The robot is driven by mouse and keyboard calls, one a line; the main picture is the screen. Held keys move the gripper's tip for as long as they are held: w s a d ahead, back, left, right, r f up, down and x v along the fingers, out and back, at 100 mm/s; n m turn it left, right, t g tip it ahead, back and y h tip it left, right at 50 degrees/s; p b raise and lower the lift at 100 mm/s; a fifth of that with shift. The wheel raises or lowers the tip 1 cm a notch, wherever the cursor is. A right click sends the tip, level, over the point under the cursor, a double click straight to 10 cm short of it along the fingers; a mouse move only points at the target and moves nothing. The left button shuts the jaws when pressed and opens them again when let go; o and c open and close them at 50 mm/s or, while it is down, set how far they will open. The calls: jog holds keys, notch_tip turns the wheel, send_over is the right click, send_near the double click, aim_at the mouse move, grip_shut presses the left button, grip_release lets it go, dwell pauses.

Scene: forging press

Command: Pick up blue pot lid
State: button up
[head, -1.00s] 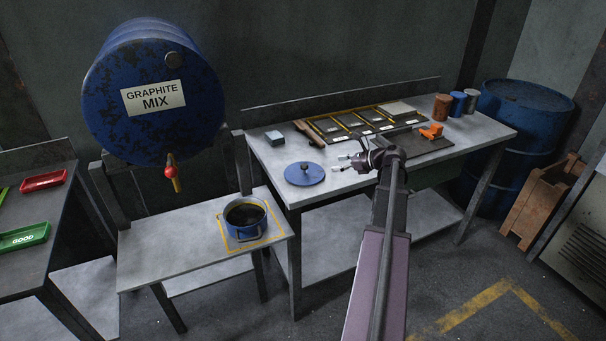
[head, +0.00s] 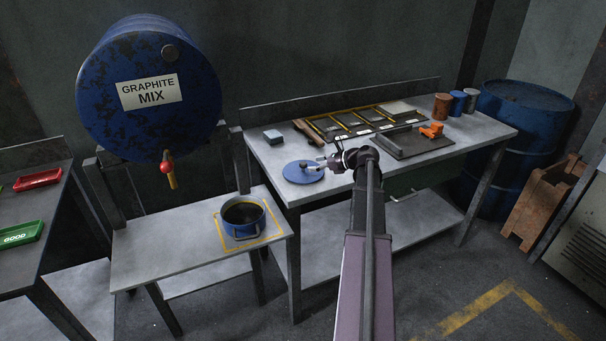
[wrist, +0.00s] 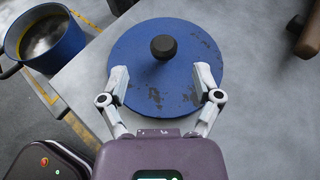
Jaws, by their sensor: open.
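The blue pot lid (head: 303,173) lies flat near the left front corner of the grey workbench. It is round and chipped, with a dark knob (wrist: 163,47) at its middle. My gripper (head: 325,164) is at the right side of the lid in the head view. In the wrist view my gripper (wrist: 164,76) is open, its two fingers over the near part of the lid. The knob lies just beyond the fingertips, between their lines, and nothing is held. The blue pot (head: 243,217) stands uncovered on the lower table, with dark liquid inside.
The workbench (head: 470,133) holds a small grey block (head: 273,137), a wooden-handled tool (head: 307,131), a framed rack (head: 350,122), an orange object (head: 431,130) and several cans at the back right. A graphite drum (head: 150,85) with a red-handled tap (head: 168,168) stands over the lower table (head: 165,245).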

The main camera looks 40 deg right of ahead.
aim_at(303, 163)
jog(key=shift+w, duration=0.1)
jog(key=shift+b+x, duration=0.9)
jog(key=shift+x, duration=1.6)
jog(key=shift+w+d, duration=0.1)
grip_shut()
